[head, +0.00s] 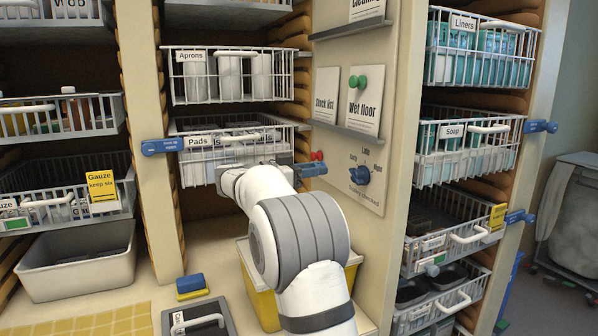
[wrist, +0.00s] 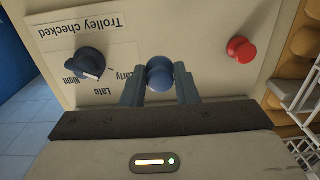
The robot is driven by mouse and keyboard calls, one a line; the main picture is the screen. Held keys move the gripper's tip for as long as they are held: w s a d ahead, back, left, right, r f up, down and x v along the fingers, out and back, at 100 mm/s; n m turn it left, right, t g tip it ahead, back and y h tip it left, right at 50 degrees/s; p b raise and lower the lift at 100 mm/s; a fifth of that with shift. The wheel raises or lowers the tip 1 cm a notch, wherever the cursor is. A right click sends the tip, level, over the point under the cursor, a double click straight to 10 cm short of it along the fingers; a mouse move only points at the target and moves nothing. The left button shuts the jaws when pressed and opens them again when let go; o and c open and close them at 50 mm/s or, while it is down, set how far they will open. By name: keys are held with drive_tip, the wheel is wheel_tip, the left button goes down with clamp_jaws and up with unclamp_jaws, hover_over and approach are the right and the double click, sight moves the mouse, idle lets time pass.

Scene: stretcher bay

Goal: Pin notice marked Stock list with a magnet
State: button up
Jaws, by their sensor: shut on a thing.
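The notice marked Stock list (head: 325,96) stands upright on a narrow ledge of the cream panel in the head view, with no magnet seen on it. To its right is the Wet floor notice (head: 363,108) with a green magnet (head: 362,81) on it. My gripper (head: 318,170) is lower on the panel, below the notice. In the wrist view my gripper (wrist: 159,88) is shut on a blue magnet (wrist: 159,73), close to the panel; I cannot tell whether the magnet touches it. A red magnet (head: 317,156) sits beside the gripper and also shows in the wrist view (wrist: 241,50).
A blue dial knob (head: 359,175) with Early, Late and Night labels is close right of the gripper. The ledge (head: 348,134) juts out under the notices. Wire baskets (head: 240,141) flank the panel on the left. A yellow bin (head: 262,298) stands below.

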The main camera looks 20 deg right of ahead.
drive_tip(key=d+p, duration=0.2)
drive_tip(key=d, duration=0.2)
drive_tip(key=shift+w+d, duration=0.1)
drive_tip(key=shift+d, duration=0.05)
